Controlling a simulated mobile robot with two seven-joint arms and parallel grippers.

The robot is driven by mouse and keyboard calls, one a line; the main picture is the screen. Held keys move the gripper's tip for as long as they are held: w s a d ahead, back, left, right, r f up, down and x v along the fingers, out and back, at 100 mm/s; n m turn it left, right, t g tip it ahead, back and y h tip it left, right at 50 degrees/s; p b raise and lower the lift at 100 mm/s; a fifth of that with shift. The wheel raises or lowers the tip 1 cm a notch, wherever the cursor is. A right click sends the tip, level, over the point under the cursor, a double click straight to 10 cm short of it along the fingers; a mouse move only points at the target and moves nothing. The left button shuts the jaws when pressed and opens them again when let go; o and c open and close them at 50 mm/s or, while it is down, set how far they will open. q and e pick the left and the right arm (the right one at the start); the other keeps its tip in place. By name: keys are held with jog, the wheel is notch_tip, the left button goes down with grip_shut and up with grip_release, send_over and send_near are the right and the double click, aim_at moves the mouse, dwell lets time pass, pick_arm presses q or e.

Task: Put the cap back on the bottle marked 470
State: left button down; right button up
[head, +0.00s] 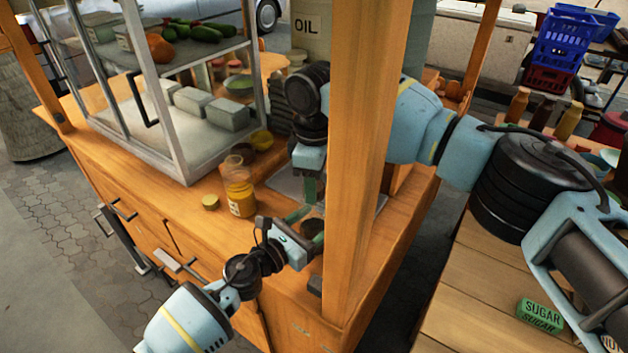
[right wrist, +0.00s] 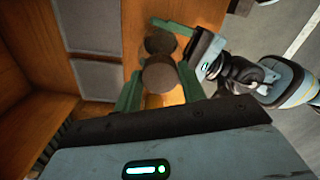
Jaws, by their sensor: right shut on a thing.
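A bottle with yellow contents (head: 239,192) and a pale label stands upright on the wooden counter. The label is too small to read. I see no cap on its clear neck. My right gripper (right wrist: 159,88) is shut on a brown round thing (right wrist: 160,74). My left gripper (head: 309,222) is just below it in the head view, beside a brown cup-like thing (head: 313,229). Its far finger is hidden, so its grip is unclear.
A glass cabinet (head: 185,155) stands left behind the bottle, and a wooden post (head: 357,150) rises right of my grippers. Small bowls (head: 262,140) stand behind the bottle. The front counter strip near the cap is clear. A green sugar container (head: 540,314) lies on the right table.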

jog(key=shift+m, duration=0.7)
jog(key=o, duration=1.2)
notch_tip(320, 180, up, 12)
pick_arm(q)
jog(key=shift+c, duration=1.4)
grip_release()
